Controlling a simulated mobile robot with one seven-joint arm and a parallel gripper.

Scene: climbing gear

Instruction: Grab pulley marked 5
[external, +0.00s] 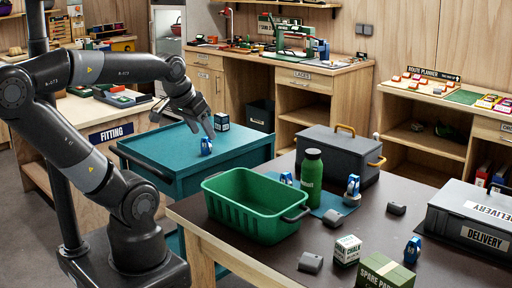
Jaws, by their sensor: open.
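Several small blue-and-white pulleys are in the external view; their marks are too small to read, so I cannot tell which is 5. One pulley (206,146) stands on the teal cart (190,172). A second pulley (352,190) and a third pulley (286,178) are on the dark table (190,210) near the green bottle. Another pulley (412,248) stands at the table's front right. My gripper (186,123) is open and empty, pointing down above the teal cart, close to the pulley there. A gap to that pulley is hard to judge.
A green crate (250,215), green bottle (311,176), grey toolbox (335,155), chalk box (347,250) and delivery box (470,225) occupy the dark table. A small box (221,121) stands behind the cart's pulley. The cart's front top is mostly clear.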

